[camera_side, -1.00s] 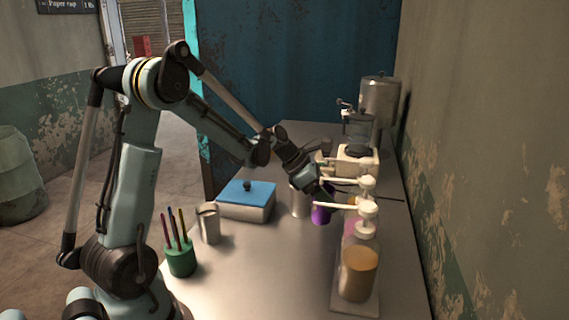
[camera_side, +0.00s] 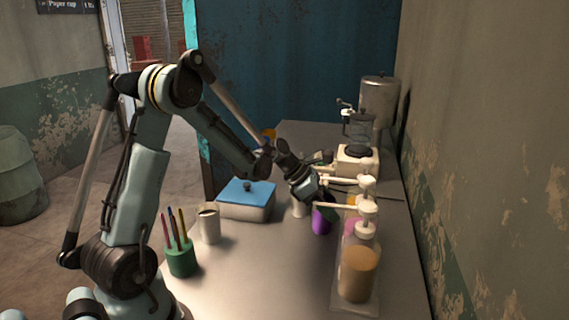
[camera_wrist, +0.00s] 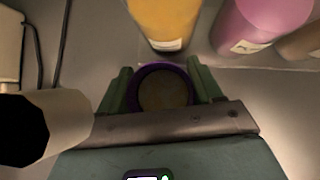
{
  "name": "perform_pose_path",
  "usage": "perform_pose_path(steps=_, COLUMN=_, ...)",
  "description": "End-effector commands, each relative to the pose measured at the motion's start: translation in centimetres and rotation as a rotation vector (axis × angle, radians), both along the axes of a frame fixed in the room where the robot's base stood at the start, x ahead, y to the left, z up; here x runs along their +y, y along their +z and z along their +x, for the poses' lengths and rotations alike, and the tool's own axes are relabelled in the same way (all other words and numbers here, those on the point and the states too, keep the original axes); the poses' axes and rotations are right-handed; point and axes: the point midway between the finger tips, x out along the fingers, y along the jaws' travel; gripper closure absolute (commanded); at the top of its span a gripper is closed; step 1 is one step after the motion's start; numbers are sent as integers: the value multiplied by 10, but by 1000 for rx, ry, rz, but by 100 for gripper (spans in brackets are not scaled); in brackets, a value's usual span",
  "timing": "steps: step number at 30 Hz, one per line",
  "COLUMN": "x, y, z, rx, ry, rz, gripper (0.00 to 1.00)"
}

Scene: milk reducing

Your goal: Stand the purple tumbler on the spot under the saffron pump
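The purple tumbler (camera_side: 320,221) is at my gripper (camera_side: 323,205), on the pump side of the table. In the wrist view the tumbler's purple rim (camera_wrist: 163,67) lies between the two green fingers (camera_wrist: 163,92), which close in on both sides. Its inside looks brownish; I cannot tell whether that is contents. The saffron bottle (camera_wrist: 166,18) stands just beyond the tumbler in the wrist view, and a bit of its yellow (camera_side: 352,201) shows in the side view behind the pink bottle. The spot under its pump is not clearly visible. I cannot tell whether the tumbler touches the table.
A pink bottle (camera_wrist: 258,22) and a tan bottle (camera_side: 358,273) share the pump row. A pale cup (camera_wrist: 62,118) stands close left of the gripper in the wrist view. A blue-lidded box (camera_side: 247,200), metal cup (camera_side: 208,224) and green pen holder (camera_side: 181,260) stand left; the front table is clear.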

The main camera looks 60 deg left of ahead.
Motion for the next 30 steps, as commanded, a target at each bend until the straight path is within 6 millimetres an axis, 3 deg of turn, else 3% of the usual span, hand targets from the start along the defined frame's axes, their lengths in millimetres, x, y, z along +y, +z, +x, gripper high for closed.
perform_pose_path(steps=1, x=0, y=0, z=0, rx=0, ry=0, rz=0, gripper=29)
perform_pose_path(steps=5, x=0, y=0, z=0, rx=0, ry=0, rz=0, gripper=10)
perform_pose_path(steps=17, x=0, y=6, z=0, rx=0, ry=0, rz=0, gripper=10)
perform_pose_path(steps=20, x=2, y=17, z=-3, rx=0, ry=3, rz=0, gripper=10)
perform_pose_path(steps=30, x=26, y=64, z=-38, rx=1, ry=4, rz=1, gripper=10)
